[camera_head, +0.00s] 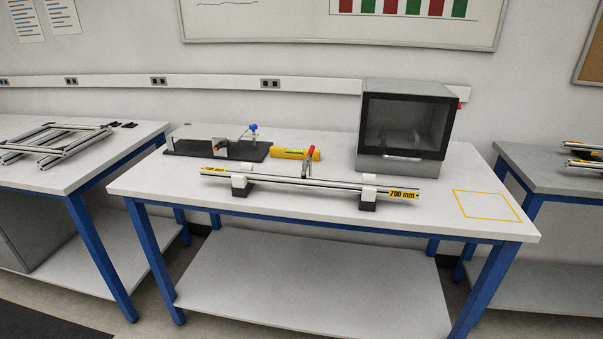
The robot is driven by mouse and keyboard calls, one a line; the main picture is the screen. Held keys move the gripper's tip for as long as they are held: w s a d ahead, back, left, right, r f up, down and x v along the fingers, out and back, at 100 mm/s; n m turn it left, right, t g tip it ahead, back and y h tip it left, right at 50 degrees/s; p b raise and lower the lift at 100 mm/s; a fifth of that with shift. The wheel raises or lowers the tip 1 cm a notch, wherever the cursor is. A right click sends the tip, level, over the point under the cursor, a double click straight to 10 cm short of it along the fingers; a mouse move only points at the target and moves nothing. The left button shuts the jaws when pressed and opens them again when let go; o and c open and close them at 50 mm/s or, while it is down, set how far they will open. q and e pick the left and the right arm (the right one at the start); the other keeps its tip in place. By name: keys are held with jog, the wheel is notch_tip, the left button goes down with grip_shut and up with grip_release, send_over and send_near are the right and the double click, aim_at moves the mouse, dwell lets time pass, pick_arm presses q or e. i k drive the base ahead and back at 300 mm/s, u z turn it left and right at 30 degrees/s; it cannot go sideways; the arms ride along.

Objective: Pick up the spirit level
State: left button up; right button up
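The spirit level (290,153) is a short yellow bar with a green vial. It lies on the white table (430,215), behind a long metal rail (330,184). A red-handled tool (308,160) stands upright in front of its right end and hides a little of it. Neither of my grippers shows in the head view.
The rail rests on two white-and-black supports and bears a yellow "700 mm" label. A black fixture plate (240,152) is left of the level, and a grey box with a dark window (405,125) is right. A yellow square outline (486,205) marks bare tabletop.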

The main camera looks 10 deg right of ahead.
aim_at(279, 152)
jog(key=u, duration=1.2)
jog(key=i, duration=1.25)
jog(key=z, duration=0.7)
jog(key=i, duration=0.7)
jog(key=z, duration=0.6)
